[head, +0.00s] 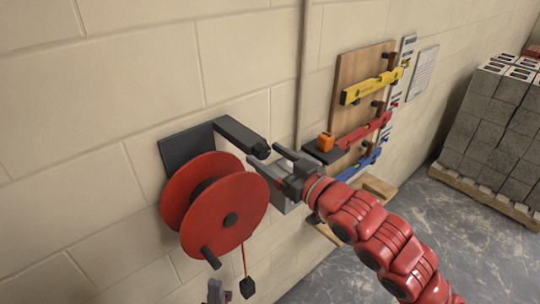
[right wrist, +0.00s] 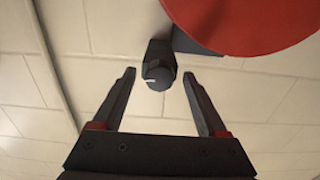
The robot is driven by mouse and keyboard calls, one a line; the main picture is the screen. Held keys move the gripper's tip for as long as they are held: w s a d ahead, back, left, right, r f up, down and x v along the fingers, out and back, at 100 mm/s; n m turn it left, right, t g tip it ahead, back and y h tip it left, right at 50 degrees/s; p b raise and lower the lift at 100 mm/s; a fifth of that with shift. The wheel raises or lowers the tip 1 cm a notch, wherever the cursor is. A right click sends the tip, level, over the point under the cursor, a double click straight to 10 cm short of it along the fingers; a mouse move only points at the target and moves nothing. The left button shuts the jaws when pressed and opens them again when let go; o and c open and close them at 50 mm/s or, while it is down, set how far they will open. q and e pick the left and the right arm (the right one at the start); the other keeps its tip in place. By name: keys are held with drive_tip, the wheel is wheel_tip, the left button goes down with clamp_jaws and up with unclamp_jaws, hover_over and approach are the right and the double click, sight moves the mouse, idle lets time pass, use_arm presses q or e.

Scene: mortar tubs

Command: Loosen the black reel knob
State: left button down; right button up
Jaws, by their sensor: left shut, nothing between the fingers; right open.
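A red reel (head: 228,212) is mounted on a black wall bracket (head: 185,146), whose arm reaches out to the right. The black reel knob (head: 261,149) is at the end of that arm; in the right wrist view the knob (right wrist: 158,72) has a small white mark on its face. My right gripper (head: 264,154) is open, its fingers pointing at the knob. In the right wrist view the knob appears between the two fingertips, with a gap on each side. My left gripper (head: 217,292) is shut and empty below the reel, mostly cut off by the bottom edge.
The reel has a black crank handle (head: 211,258) in front. A black weight (head: 247,287) hangs on an orange line below. To the right is a wooden board (head: 345,72) with yellow, red and blue levels, and a ledge with an orange item (head: 325,141). Grey blocks (head: 490,110) stand far right.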

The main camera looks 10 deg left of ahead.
clamp_jaws()
drive_tip(key=shift+f+b, duration=0.15)
drive_tip(key=shift+b, duration=0.3)
drive_tip(key=n+b, duration=0.1)
drive_tip(key=b, duration=0.2)
drive_tip(key=n+b, duration=0.2)
drive_tip(key=b, duration=0.2)
drive_tip(key=n+b, duration=0.2)
drive_tip(key=b, duration=0.1)
drive_tip(key=shift+f, duration=0.35)
drive_tip(key=n+b, duration=0.2)
drive_tip(key=b, duration=0.1)
drive_tip(key=n+b, duration=0.5)
drive_tip(key=b, duration=0.1)
drive_tip(key=shift+r, duration=0.25)
drive_tip(key=shift+n+b, duration=0.8)
drive_tip(key=shift+n, duration=0.1)
drive_tip(key=shift+r+n+b, duration=0.15)
drive_tip(key=shift+n+b, duration=0.7)
drive_tip(key=shift+n, duration=0.55)
